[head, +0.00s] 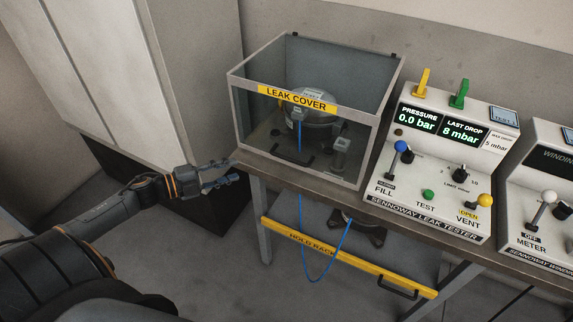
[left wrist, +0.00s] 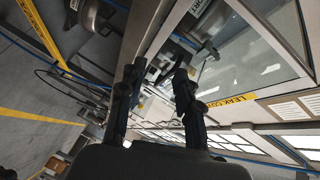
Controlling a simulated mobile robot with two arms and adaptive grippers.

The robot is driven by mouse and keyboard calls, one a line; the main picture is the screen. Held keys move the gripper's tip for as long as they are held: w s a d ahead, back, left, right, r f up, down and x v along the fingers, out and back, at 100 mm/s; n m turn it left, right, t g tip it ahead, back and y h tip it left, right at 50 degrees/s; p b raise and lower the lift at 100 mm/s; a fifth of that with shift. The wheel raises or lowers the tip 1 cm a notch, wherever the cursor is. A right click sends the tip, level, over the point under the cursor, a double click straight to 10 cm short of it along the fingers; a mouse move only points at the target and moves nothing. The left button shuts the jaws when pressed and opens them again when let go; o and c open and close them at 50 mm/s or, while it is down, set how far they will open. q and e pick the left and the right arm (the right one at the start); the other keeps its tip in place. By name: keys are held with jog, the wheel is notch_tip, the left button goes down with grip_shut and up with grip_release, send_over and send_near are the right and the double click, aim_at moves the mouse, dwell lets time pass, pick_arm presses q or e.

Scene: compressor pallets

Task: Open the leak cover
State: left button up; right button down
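The leak cover (head: 297,98) is a grey-framed, clear-panelled box on the bench, with a yellow "LEAK COVER" strip across its upper front. It looks shut, with a dark handle (head: 292,158) low on its front. A grey compressor (head: 318,108) stands inside, seen through the panels. My left gripper (head: 232,172) is at the left end of the bench, left of and apart from the handle. Its fingers are spread and empty in the left wrist view (left wrist: 156,75), where the cover (left wrist: 272,70) shows at upper right. My right gripper is not in view.
The leak tester (head: 430,165), with levers and displays, stands right of the cover. A pale cabinet (head: 185,65) stands at left. Floor between cabinet and bench is clear.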

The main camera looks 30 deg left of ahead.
aim_at(284, 159)
pick_arm(q)
jog(key=d+r+m+g+h, duration=0.2)
jog(key=d+r+m+h, duration=0.1)
jog(key=d+r+m, duration=0.15)
jog(key=shift+n, duration=0.25)
jog(key=p+x, duration=0.1)
jog(key=x, duration=1)
jog(key=shift+w+r, duration=0.15)
jog(key=shift+w, duration=0.1)
jog(key=shift+p+x, duration=0.35)
jog(key=shift+x, duration=0.4)
jog(key=shift+c, duration=0.2)
grip_shut()
